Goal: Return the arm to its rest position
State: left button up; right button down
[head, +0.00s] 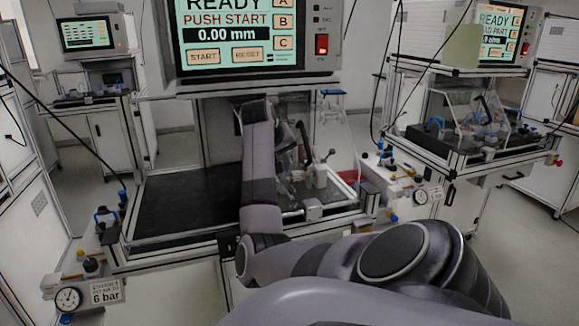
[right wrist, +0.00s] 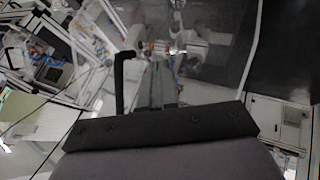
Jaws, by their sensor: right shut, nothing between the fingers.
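My right arm (head: 258,165) comes in from the lower right of the head view, bends at the elbow and reaches up over the test station. Its gripper is largely hidden behind the forearm and wrist there. In the right wrist view my right gripper (right wrist: 157,70) is shut and empty, its fingers pointing at the station's fixture (head: 318,178). The fixture also shows in the right wrist view (right wrist: 190,45). I cannot tell whether the fingers touch it. My left gripper is not in view.
A screen (head: 235,35) reading READY, PUSH START and 0.00 mm hangs above the arm. A black mat (head: 180,205) lies clear left of the forearm. A pressure gauge (head: 68,298) sits at lower left. Another station (head: 470,130) stands at right.

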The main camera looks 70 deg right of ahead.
jog(key=shift+v, duration=2.75)
jog(key=w+a+f+n+t, duration=0.15)
jog(key=a+f+n, duration=0.25)
jog(key=a+f, duration=0.65)
jog(key=w+a+f+n+t, duration=0.1)
jog(key=a+f+n+t, duration=0.3)
jog(key=a+f, duration=0.65)
jog(key=s+a+f+n+g+y, duration=0.1)
jog(key=s+a+f+n+y, duration=0.2)
jog(key=s+a, duration=0.7)
jog(key=s+a+f+n+g+y, duration=0.1)
jog(key=s+a+f+y, duration=0.35)
jog(key=a, duration=0.95)
jog(key=w+a+f+t+y, duration=0.2)
jog(key=w+f+t, duration=0.3)
jog(key=f+t, duration=0.2)
jog(key=shift+w+a+f, duration=0.3)
jog(key=shift+w+f, duration=0.1)
jog(key=shift+f, duration=0.3)
jog(key=shift+y, duration=0.25)
